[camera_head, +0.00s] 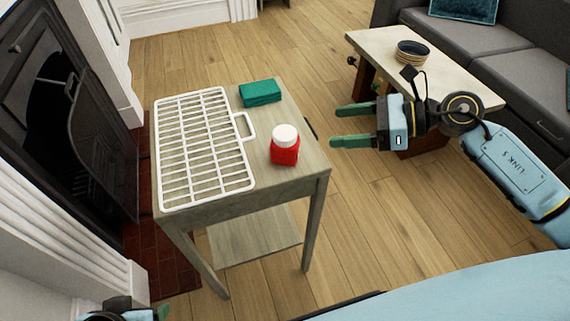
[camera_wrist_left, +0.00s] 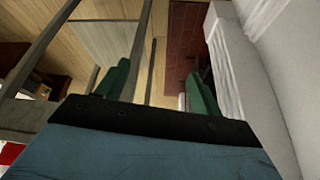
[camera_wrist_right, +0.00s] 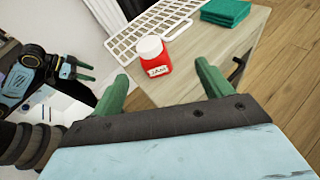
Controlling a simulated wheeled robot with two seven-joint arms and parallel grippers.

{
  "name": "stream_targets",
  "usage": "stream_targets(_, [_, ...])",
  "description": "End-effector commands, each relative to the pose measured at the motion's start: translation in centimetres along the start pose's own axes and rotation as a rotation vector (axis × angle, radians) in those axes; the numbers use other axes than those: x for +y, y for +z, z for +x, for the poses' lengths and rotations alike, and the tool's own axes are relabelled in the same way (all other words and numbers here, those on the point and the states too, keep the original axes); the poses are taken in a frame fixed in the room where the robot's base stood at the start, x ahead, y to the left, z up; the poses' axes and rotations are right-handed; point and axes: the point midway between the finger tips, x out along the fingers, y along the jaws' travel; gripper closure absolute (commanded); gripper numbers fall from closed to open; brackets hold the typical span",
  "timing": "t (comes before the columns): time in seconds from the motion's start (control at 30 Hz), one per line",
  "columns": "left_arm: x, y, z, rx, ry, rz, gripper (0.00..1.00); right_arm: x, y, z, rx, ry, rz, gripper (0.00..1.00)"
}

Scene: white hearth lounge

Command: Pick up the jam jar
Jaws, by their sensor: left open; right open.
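The jam jar (camera_head: 285,146) is red with a white lid and stands upright on the small wooden side table (camera_head: 301,178), near its right edge. In the right wrist view the jam jar (camera_wrist_right: 154,57) shows its label, beyond and between my fingers. My right gripper (camera_head: 340,125) is open and empty, to the right of the table and apart from the jar. My left gripper (camera_wrist_left: 160,85) is open and empty, low by the hearth side; only a bit of it shows at the bottom left of the head view.
A white wire rack (camera_head: 204,147) covers the table's left part. A folded green cloth (camera_head: 260,93) lies behind the jar. A coffee table (camera_head: 385,50) with a dark bowl (camera_head: 412,50) and a grey sofa (camera_head: 440,35) stand at the back right. The fireplace (camera_head: 70,100) is on the left.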

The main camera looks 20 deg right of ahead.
Motion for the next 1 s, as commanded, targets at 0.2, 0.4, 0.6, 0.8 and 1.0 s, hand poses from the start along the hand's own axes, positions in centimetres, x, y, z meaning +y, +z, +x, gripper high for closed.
stream_targets(0.2, [0.1,-0.7,-0.8,0.050,0.001,0.001,0.33,0.9,-0.4,1.0,0.058,0.019,-0.130,0.22])
stream_targets(0.4, [0.6,-3.5,-0.7,0.197,0.013,0.008,0.33,1.0,-0.6,4.8,0.055,0.018,-0.129,0.22])
stream_targets(0.6, [1.0,-5.8,-1.0,0.322,0.022,0.012,0.33,1.1,-0.8,7.6,0.057,0.018,-0.125,0.22])
stream_targets(0.8, [1.3,-6.8,-1.2,0.380,0.027,0.013,0.33,1.1,-1.1,8.5,0.058,0.017,-0.123,0.22])
stream_targets(1.0, [1.9,-9.7,-2.0,0.548,0.042,0.017,0.33,1.5,-1.9,10.2,0.057,0.018,-0.123,0.22])
